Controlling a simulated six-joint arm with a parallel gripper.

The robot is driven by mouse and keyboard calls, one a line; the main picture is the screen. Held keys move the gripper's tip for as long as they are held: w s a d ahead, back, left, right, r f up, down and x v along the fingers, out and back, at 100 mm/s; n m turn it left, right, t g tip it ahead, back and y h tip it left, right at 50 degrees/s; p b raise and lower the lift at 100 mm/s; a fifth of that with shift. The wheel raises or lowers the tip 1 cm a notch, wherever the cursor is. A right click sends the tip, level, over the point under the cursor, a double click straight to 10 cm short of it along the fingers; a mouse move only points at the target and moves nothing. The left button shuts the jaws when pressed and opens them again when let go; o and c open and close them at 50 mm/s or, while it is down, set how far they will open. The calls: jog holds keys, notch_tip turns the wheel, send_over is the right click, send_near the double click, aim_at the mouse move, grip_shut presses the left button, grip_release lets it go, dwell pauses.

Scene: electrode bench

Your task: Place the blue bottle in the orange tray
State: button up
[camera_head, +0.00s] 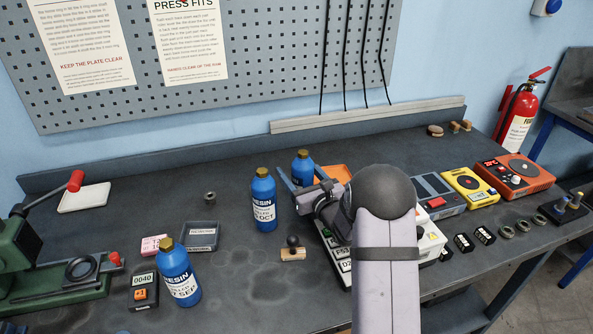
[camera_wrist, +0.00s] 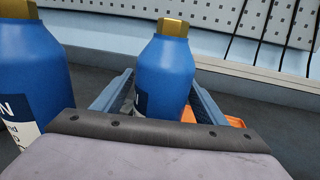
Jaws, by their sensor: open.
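Several blue resin bottles with gold caps stand upright on the bench. The rear blue bottle (camera_head: 302,162) is partly hidden behind my gripper (camera_head: 303,178). In the wrist view this bottle (camera_wrist: 165,72) stands between my two open fingers, with no clear contact on either side. A second blue bottle (camera_head: 263,200) stands just left of my gripper and also shows at the left edge of the wrist view (camera_wrist: 32,75). Another blue bottle (camera_head: 178,275) stands at the front left. The orange tray (camera_head: 338,171) lies behind my gripper, mostly hidden; a small orange part (camera_wrist: 235,121) shows beyond the right finger.
A dark grey tray (camera_head: 201,247), a pink box (camera_head: 154,244) and a wooden piece with a black knob (camera_head: 293,254) lie nearby. A green press (camera_head: 60,265) stands at left. Colored instruments (camera_head: 470,185) line the right side. The rear left bench is mostly clear.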

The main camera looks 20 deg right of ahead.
aim_at(308, 183)
jog(key=shift+o, duration=0.4)
jog(key=shift+s+d+b, duration=0.2)
jog(key=shift+s+b, duration=0.1)
jog(key=shift+s, duration=0.85)
jog(key=shift+s+d+b, duration=0.15)
jog(key=shift+s+b, duration=0.15)
jog(key=shift+s, duration=0.8)
jog(key=shift+s+d+b, duration=0.2)
jog(key=shift+s+b, duration=0.1)
jog(key=shift+s, duration=0.85)
jog(key=shift+r, duration=0.1)
